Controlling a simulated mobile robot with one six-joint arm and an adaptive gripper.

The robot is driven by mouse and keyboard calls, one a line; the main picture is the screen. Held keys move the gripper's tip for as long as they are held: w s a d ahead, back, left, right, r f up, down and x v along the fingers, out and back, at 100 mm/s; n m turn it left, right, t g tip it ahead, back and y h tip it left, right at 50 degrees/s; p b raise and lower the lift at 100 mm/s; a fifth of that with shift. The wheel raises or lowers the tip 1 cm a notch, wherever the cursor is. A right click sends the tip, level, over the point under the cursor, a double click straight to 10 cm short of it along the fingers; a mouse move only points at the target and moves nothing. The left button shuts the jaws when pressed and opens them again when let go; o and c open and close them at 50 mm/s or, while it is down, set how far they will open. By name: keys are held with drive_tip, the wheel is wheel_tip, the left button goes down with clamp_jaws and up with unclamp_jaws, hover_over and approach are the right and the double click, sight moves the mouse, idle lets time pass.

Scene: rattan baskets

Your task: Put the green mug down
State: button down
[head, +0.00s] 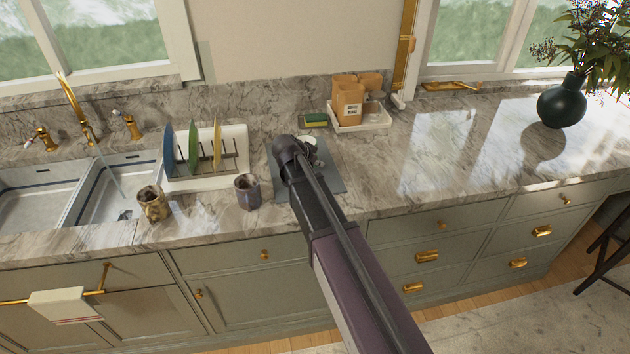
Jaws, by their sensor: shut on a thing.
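My gripper (310,145) is over the grey mat on the counter, mostly hidden behind my arm's dark wrist. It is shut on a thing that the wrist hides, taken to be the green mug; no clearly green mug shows. A small pale patch shows beside the wrist; I cannot tell whether it is gripper or held thing. I cannot tell whether the held thing touches the mat. A mottled yellow-brown mug (153,204) stands upright near the sink. A dark grey-purple mug (247,192) stands upright left of my wrist.
The grey mat (328,178) lies under my gripper. A white dish rack (238,143) holds several coloured plates, left of my wrist. A white tray (375,123) with brown containers and a green-yellow sponge (315,120) are behind. The marble counter (450,150) is clear to the right, up to a dark vase (562,102).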

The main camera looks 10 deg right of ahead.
drive_tip(key=shift+f+b, duration=0.3)
drive_tip(key=shift+f, duration=0.3)
drive_tip(key=shift+f, duration=0.1)
drive_tip(key=shift+f+b, duration=1.8)
drive_tip(key=shift+b, duration=0.1)
drive_tip(key=c, duration=0.7)
unclamp_jaws()
drive_tip(key=shift+p+v, duration=0.7)
drive_tip(key=shift+v, duration=0.15)
drive_tip(key=shift+p+v, duration=3.55)
drive_tip(key=shift+v, duration=1.7)
